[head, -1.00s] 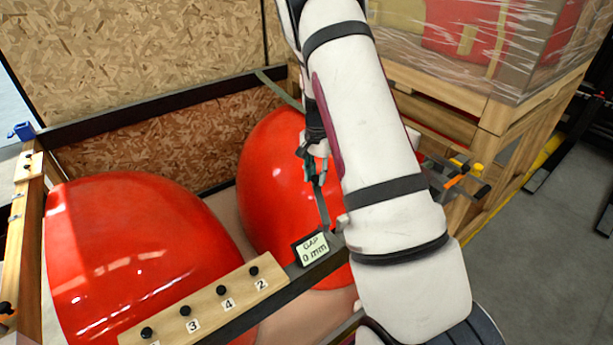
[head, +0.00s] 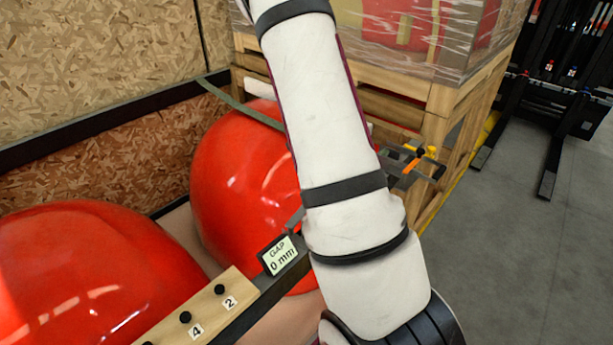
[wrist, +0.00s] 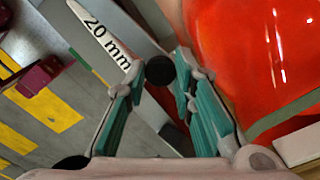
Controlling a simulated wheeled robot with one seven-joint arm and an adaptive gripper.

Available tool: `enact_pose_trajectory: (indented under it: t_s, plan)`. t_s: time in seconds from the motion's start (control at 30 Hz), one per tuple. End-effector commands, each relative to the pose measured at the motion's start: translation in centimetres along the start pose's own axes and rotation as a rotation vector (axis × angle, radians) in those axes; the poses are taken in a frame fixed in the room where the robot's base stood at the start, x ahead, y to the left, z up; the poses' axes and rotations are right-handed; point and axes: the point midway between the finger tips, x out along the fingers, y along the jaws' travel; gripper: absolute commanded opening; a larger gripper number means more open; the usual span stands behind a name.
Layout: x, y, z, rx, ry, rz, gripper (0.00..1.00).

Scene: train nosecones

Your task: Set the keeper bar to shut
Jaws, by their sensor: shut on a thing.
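In the wrist view my gripper (wrist: 166,84) has its two teal fingers closed around a round black knob (wrist: 160,70). A white tag marked "20 mm" (wrist: 104,40) lies beside the knob, at the left finger. A red nosecone (wrist: 256,50) is close on the right. In the head view my arm hides the gripper and the knob. A small display there reads "GAP 0 mm" (head: 279,256).
Two red nosecones sit in the crate, one at left (head: 75,265) and one behind my arm (head: 235,180). A wooden strip (head: 205,305) with black pegs and number tags is at front. A wrapped load on a wooden crate (head: 400,95) stands behind. Grey floor (head: 520,240) is clear at right.

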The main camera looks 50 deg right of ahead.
Motion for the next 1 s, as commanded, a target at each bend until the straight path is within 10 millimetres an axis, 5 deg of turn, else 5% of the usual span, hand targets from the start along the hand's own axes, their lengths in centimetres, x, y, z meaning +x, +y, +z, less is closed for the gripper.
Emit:
enact_pose_trajectory:
  t_s: [0.4, 0.93, 0.97, 1.0]
  plan:
    - [-0.1, 2.0, -1.8, 0.183, 0.002, -0.002, 0.0]
    - [-0.1, 2.3, -2.0, 0.208, 0.002, -0.001, 0.0]
    - [-0.1, 2.3, -2.0, 0.208, 0.002, 0.0, 0.26]
    - [-0.1, 2.3, -2.0, 0.208, 0.002, 0.0, 0.35]
